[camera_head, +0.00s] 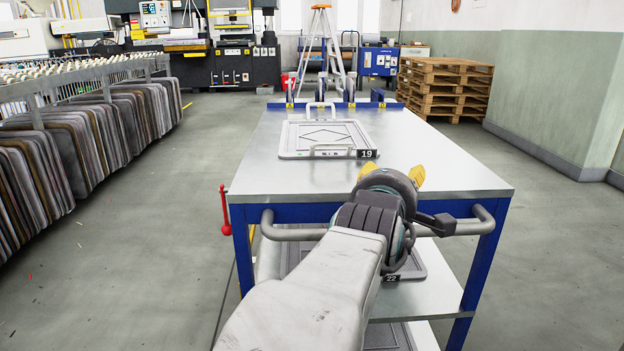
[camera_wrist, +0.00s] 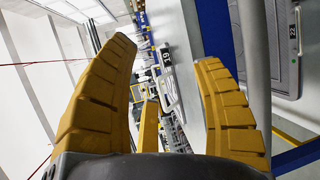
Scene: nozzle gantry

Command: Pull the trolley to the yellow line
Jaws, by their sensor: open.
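The trolley (camera_head: 250,180) stands in front of me, with a bare steel top, blue legs and a grey tubular handle (camera_head: 297,234) across its near end. My gripper (camera_head: 392,174) is open and empty above the handle's right half. My arm hides the middle of the handle. The handle bar (camera_wrist: 254,50) passes beside the right finger, not between the fingers. A short yellow strip (camera_head: 187,105) shows on the floor at far left; I cannot tell whether it is the yellow line.
A plate marked 19 (camera_head: 325,135) lies on the trolley top, and one marked 22 (camera_head: 413,268) lies on the shelf below. A red lever (camera_head: 225,210) stands at the trolley's left. Racked panels (camera_head: 85,135) line the left; pallets (camera_head: 444,90) stand back right.

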